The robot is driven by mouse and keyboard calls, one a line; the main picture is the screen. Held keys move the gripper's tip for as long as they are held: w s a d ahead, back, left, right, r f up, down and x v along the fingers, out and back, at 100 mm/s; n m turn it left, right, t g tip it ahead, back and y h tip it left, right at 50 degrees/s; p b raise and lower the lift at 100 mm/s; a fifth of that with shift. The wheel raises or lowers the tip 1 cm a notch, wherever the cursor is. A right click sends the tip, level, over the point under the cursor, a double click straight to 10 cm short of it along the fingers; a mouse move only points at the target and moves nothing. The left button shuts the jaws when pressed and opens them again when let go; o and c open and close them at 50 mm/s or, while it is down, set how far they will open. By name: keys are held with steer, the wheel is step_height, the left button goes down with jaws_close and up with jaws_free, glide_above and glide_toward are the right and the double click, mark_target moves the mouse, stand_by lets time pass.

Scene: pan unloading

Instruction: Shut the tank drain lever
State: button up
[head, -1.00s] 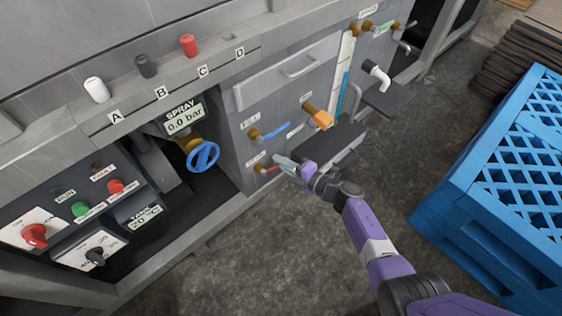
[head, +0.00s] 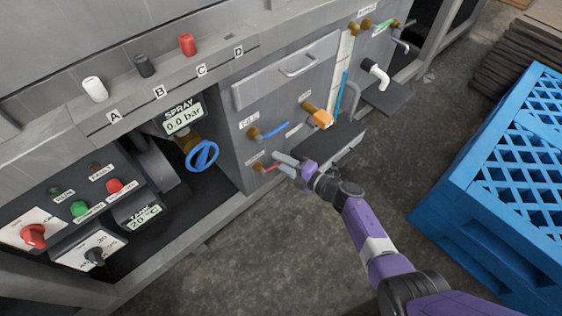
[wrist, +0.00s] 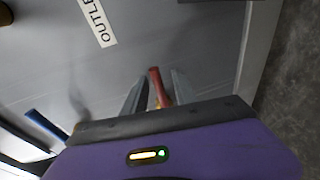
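The red-handled lever (head: 270,168) sits on a brass fitting low on the grey panel, below the blue lever. It sticks out towards my gripper (head: 280,163), whose two grey fingers are spread apart around its end. In the wrist view, the red lever (wrist: 155,82) shows between the open fingers of my gripper (wrist: 157,88), with gaps visible on both sides. The label beside the red lever is too small to read in the head view.
A blue lever (head: 272,131) sits just above, and an orange-handled valve (head: 321,119) to the right. A dark shelf (head: 325,148) juts out nearby. A blue crate (head: 490,200) stands at the right. Open floor lies below the panel.

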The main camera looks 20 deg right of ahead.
steer(key=p+v, duration=0.3)
steer(key=v, duration=0.4)
steer(key=shift+s+d+p, duration=0.15)
steer(key=shift+s+p, duration=0.15)
steer(key=shift+p, duration=0.05)
steer(key=shift+d, duration=0.1)
